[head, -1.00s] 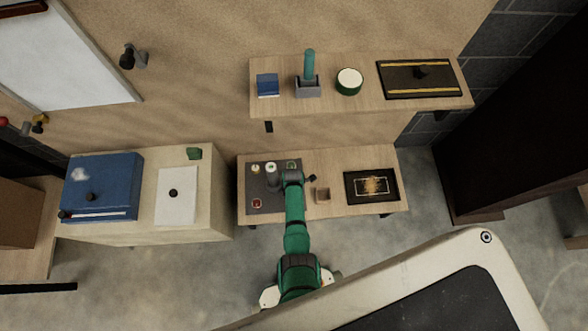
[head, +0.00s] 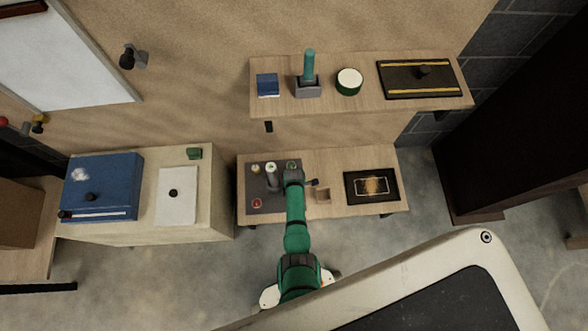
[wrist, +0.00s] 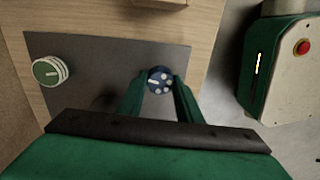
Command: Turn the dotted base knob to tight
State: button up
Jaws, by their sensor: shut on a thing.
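The dotted base knob (wrist: 160,80) is round and dark blue with white dots and a pale mark. It stands on the grey mat (wrist: 105,60), between the fingertips of my gripper (wrist: 157,84) in the wrist view. The gripper is shut on it, with one green finger on each side. In the head view my gripper (head: 293,178) covers the knob from above. A green and white knob (wrist: 50,71) sits apart at the left of the mat in the wrist view. I cannot read a tight mark.
On the mat in the head view stand a grey post with a pale top (head: 271,177) and a small red item (head: 257,203). A shelf (head: 350,105) is above.

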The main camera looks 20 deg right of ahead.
jog(key=m, duration=0.4)
jog(key=shift+m, duration=0.3)
jog(key=m, duration=0.3)
jog(key=shift+m, duration=0.3)
jog(key=m, duration=0.4)
jog(key=shift+s+d+m, duration=0.1)
jog(key=shift+m, duration=0.2)
jog(key=m, duration=0.3)
jog(key=shift+m+t, duration=0.3)
jog(key=shift+t, duration=0.1)
jog(key=m, duration=1.1)
jog(key=shift+m, duration=2.2)
